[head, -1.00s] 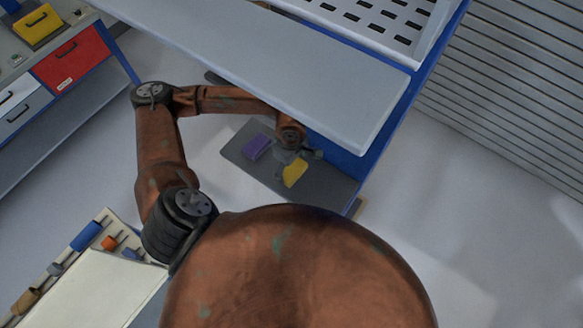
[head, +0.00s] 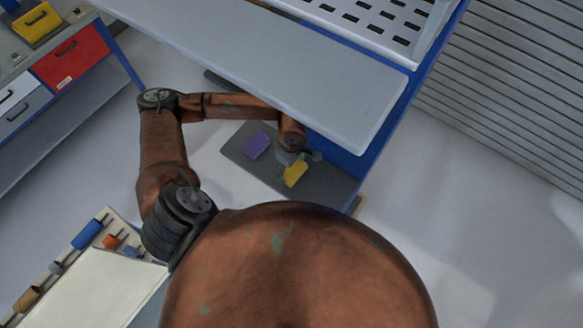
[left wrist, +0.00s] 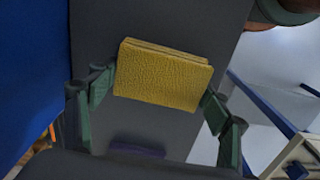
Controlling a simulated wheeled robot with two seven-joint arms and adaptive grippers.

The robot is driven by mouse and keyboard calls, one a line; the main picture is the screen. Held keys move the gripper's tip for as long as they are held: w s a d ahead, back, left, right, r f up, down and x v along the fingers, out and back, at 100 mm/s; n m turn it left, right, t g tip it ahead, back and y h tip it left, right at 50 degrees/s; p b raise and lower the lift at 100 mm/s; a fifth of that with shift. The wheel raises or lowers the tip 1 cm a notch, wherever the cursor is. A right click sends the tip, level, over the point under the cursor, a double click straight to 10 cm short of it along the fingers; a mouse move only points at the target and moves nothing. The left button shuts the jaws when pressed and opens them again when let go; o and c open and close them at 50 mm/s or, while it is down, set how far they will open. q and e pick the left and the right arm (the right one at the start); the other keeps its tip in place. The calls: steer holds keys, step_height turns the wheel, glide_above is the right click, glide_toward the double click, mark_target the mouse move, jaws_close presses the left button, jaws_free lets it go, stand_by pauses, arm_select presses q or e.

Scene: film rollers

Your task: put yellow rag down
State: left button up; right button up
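The yellow rag (head: 296,174) is a folded pad. In the head view it shows at the end of my left gripper (head: 301,160), over the grey lower shelf (head: 325,182). In the left wrist view the yellow rag (left wrist: 163,76) lies between the two green-lined fingers of my left gripper (left wrist: 157,98). The fingertips meet its left and right edges, so the gripper is shut on it. Whether the rag touches the shelf cannot be told. My right gripper is not in view.
A purple rag (head: 256,146) lies on the lower shelf, left of the yellow one. The grey tabletop (head: 290,65) overhangs part of my left arm. A blue panel (head: 345,150) stands beside the shelf. A tool tray (head: 95,265) is at the lower left.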

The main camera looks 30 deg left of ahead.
mark_target(291, 170)
arm_select(q)
steer(key=o, duration=0.4)
steer(key=shift+o, duration=0.2)
steer(key=shift+r+p, duration=0.2)
steer(key=shift+p, duration=0.3)
steer(key=shift+w+r, duration=0.1)
steer(key=shift+r, duration=0.15)
steer(key=r, duration=0.2)
steer(key=r+b, duration=0.1)
steer(key=r, duration=0.1)
steer(key=r+b, duration=0.1)
steer(key=r, duration=0.1)
steer(key=shift+s+r, duration=0.2)
steer(key=shift+s, duration=0.1)
steer(key=shift+r, duration=0.35)
